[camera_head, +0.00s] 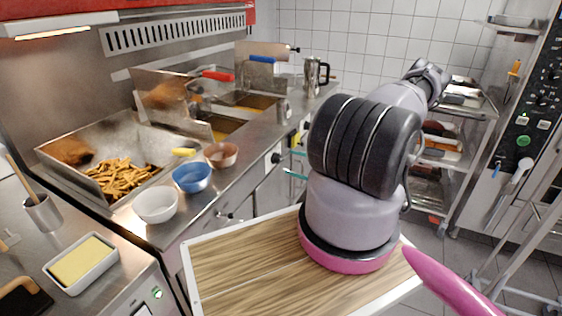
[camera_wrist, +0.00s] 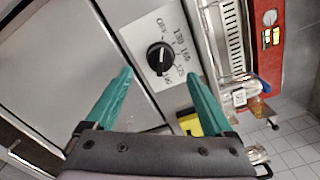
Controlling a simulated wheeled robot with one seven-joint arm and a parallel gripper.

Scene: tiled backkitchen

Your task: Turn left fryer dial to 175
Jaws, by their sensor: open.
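A black round dial (camera_wrist: 159,58) sits on a white panel (camera_wrist: 145,30) printed with OFF and several numbers, 175 among them, in the wrist view. I cannot tell surely which mark its pointer faces. My gripper (camera_wrist: 159,75) has two teal fingers spread apart, with nothing between them. The dial appears between and just beyond the fingertips, with a visible gap on each side. In the head view a black dial (camera_head: 276,158) shows on the counter front, left of my arm. A teal fingertip (camera_head: 294,174) shows just below it; my arm hides the rest of the gripper.
Fries (camera_head: 120,176) lie in the left fryer bay. A white bowl (camera_head: 155,204), a blue bowl (camera_head: 191,177) and a brown bowl (camera_head: 220,155) stand along the counter edge. A moka pot (camera_head: 314,75) stands behind. A rack (camera_head: 440,150) is at right.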

